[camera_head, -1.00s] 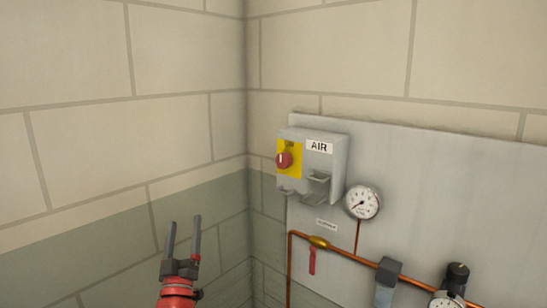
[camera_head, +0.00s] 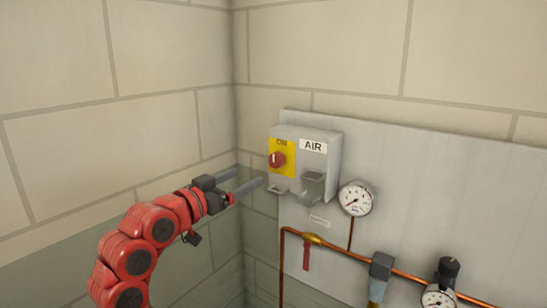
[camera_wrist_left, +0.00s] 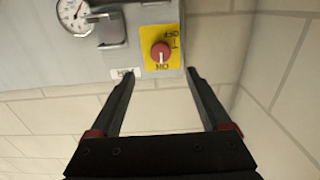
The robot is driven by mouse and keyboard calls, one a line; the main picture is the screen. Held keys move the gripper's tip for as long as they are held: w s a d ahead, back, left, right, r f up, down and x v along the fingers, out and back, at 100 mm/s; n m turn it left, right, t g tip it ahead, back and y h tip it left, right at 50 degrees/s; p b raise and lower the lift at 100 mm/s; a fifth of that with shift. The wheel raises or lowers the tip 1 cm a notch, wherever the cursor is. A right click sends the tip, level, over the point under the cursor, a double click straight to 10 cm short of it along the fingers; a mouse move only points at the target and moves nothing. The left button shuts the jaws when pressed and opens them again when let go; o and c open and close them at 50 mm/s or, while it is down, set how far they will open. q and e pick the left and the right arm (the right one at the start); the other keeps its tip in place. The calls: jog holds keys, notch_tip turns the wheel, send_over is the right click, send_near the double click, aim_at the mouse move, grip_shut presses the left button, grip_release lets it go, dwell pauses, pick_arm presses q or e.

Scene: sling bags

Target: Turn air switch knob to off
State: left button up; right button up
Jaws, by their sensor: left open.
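The air switch is a grey box (camera_head: 315,160) labelled AIR, fixed to the wall panel. Its red knob (camera_head: 277,159) sits on a yellow plate (camera_head: 288,171) on the box's left face. In the left wrist view the knob (camera_wrist_left: 160,52) shows a white pointer mark, with ON and OFF lettering on the plate (camera_wrist_left: 175,59). My left gripper (camera_head: 250,179) is open and empty, its fingers pointing at the knob from the left, a little short of it. In the left wrist view the knob lies beyond the fingertips, roughly between them. My right gripper is not in view.
A pressure gauge (camera_head: 356,199) is mounted right of the box, above a copper pipe (camera_head: 345,253) with a red-handled valve (camera_head: 306,257). The side wall (camera_head: 60,150) meets the panel wall in a corner left of the box.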

aim_at(274, 162)
pick_arm(q)
jog(key=p+x, duration=0.4)
jog(key=x, duration=0.8)
jog(key=shift+r+p, duration=0.15)
jog(key=shift+p, duration=0.15)
jog(key=shift+w+d, duration=0.2)
jog(key=shift+w, duration=0.2)
grip_shut()
